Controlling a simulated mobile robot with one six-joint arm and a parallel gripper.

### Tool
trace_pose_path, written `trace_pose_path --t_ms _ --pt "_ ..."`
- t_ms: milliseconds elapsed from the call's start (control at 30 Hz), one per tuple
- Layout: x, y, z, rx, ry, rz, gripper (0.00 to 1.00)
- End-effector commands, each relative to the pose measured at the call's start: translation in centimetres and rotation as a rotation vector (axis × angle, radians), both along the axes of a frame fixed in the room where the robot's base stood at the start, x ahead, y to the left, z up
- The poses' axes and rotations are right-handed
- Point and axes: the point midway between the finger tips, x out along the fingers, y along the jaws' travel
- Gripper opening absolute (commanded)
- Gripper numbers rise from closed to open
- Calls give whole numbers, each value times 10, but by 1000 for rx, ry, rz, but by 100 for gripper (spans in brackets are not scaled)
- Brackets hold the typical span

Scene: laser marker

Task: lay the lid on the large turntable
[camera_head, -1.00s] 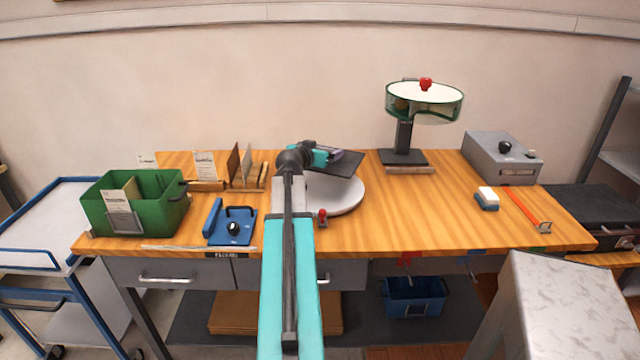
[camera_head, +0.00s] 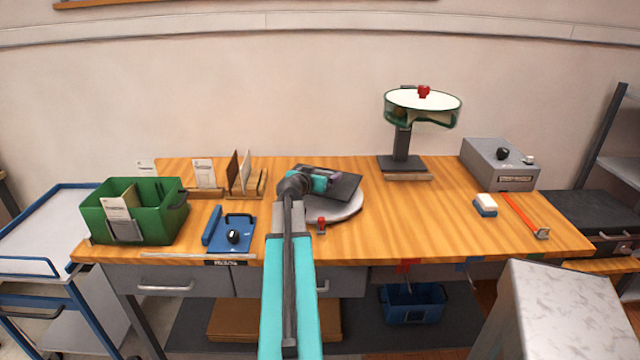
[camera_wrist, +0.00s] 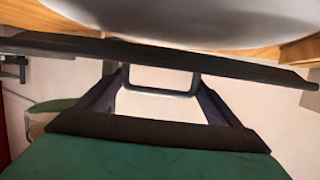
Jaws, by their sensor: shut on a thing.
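The lid (camera_head: 343,188) is a dark flat rectangular plate in the head view. My gripper (camera_head: 321,181) is shut on its handle, on the left part of the plate. In the wrist view the lid (camera_wrist: 240,67) shows nearly edge-on as a dark strip, with its looped handle (camera_wrist: 160,91) between the fingers of my gripper (camera_wrist: 158,82). The large turntable (camera_head: 344,211) is a pale grey round disc on the bench, partly covered by the lid and my arm. It also shows in the wrist view (camera_wrist: 215,18), beyond the lid. Whether they touch, I cannot tell.
A red-knobbed post (camera_head: 321,225) stands at the turntable's front edge. Upright boards (camera_head: 238,172) and a blue fixture (camera_head: 232,230) are to the left, near a green bin (camera_head: 160,212). A drum on a stand (camera_head: 402,145) is behind right. The bench (camera_head: 415,215) right of the turntable is clear.

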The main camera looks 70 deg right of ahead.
Motion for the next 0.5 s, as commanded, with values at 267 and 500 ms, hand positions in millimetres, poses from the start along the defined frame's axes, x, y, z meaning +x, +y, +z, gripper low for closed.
trace_pose_path --t_ms 267,500 --pt "1 0 -21 2 2 1 61" --pt "1 0 -36 0 1 3 61"
